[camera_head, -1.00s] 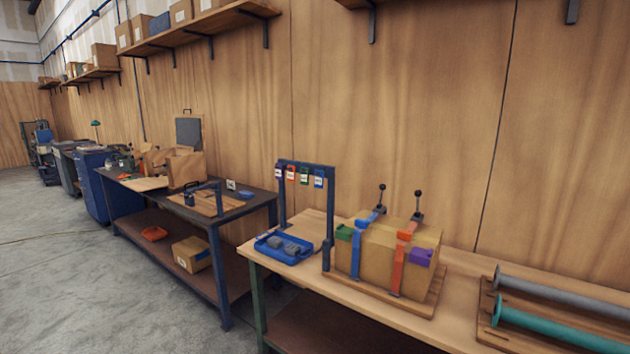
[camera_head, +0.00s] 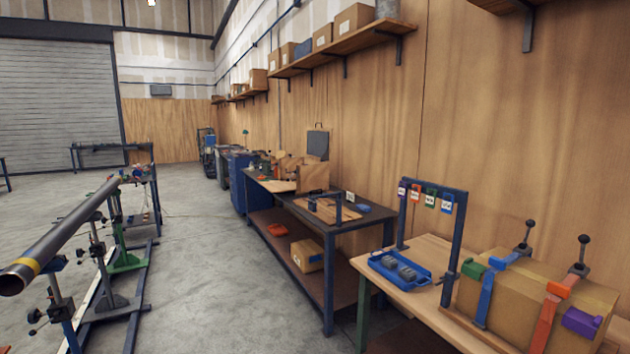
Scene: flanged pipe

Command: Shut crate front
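No gripper of mine shows in the view. On the dark-topped workbench (camera_head: 372,214) in the middle stands a brown box-like thing (camera_head: 313,178), with smaller brown pieces (camera_head: 284,168) beside it at its left. A pale flat board (camera_head: 277,186) lies on the bench top to its left. A grey panel with a handle (camera_head: 318,145) stands upright behind the box. These are small and far off, so I cannot tell which one is the crate or how its front stands.
A nearer wooden table at right holds a blue tray (camera_head: 385,274), a tag rack (camera_head: 460,226) and a strapped cardboard box (camera_head: 510,298). A long grey pipe (camera_head: 62,236) rests on stands at left. The concrete floor (camera_head: 200,270) between is clear.

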